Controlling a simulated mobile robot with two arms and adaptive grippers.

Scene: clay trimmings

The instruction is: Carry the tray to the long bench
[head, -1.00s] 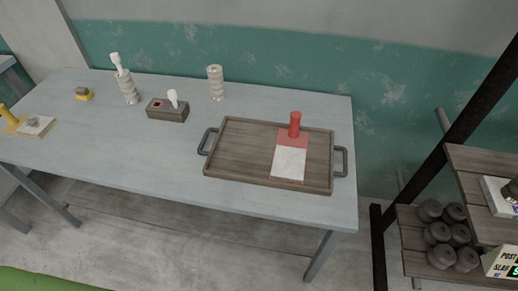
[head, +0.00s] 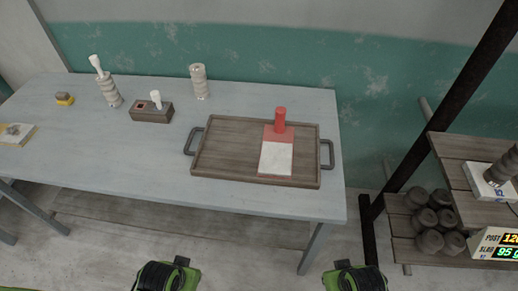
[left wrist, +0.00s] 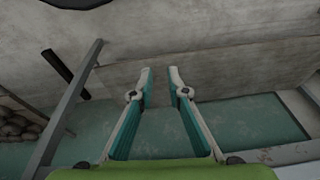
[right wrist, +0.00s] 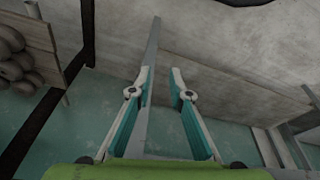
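The wooden tray (head: 225,150) has a dark rim and a dark handle at each short end. It lies flat on a long grey-blue table (head: 90,150), toward its right end. A red flat piece with a white area and a red upright knob (head: 280,120) rests on the tray's right half. My left gripper (left wrist: 160,74) is open and empty in the left wrist view. My right gripper (right wrist: 160,74) is open and empty in the right wrist view. Both wrists show at the bottom of the head view, in front of the table and apart from the tray; their fingers are hidden there.
A dark-framed shelf (head: 400,217) with dark round lumps and a display (head: 497,243) stands at right.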

